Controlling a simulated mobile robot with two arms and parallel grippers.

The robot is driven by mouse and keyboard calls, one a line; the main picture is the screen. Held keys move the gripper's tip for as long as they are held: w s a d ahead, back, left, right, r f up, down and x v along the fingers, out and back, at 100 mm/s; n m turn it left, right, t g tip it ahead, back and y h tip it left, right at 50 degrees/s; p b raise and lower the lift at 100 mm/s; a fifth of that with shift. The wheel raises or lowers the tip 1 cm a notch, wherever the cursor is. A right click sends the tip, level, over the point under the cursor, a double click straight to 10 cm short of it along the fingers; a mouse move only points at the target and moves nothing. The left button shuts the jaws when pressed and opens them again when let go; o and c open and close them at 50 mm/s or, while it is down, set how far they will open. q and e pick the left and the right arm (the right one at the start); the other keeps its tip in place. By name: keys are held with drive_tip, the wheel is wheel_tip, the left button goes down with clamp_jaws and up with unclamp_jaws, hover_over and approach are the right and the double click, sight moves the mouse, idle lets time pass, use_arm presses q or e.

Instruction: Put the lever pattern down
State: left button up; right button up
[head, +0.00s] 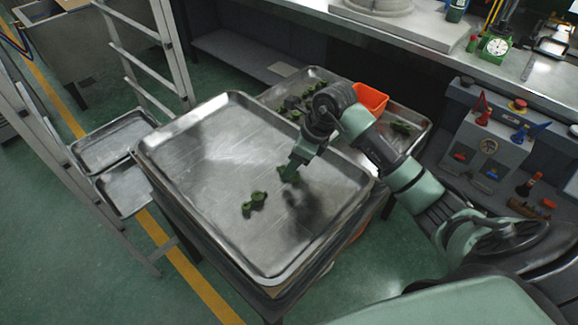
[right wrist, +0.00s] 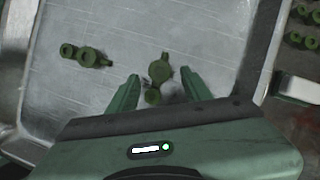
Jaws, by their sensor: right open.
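A green lever pattern (right wrist: 160,70) lies on the large metal tray (head: 195,150), between the fingertips of my right gripper (right wrist: 162,84). In the head view, my right gripper (head: 290,172) reaches down to the tray and partly hides this pattern. Its jaws are open, with a visible gap on both sides of the pattern in the right wrist view. A second green lever pattern (head: 254,203) lies apart on the same tray, to the lower left; it also shows in the right wrist view (right wrist: 86,56). My left gripper is out of view.
Another tray (head: 262,98) behind holds several green patterns and an orange bin (head: 370,98). A grey machine with knobs (head: 488,148) stands at the right. A ladder-like frame (head: 180,60) and lower trays (head: 108,142) are at the left. Much of the large tray is bare.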

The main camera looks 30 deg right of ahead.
drive_tip(key=v, duration=0.9)
drive_tip(key=shift+d+r, duration=0.15)
drive_tip(key=shift+r, duration=0.25)
drive_tip(key=shift+s, duration=0.1)
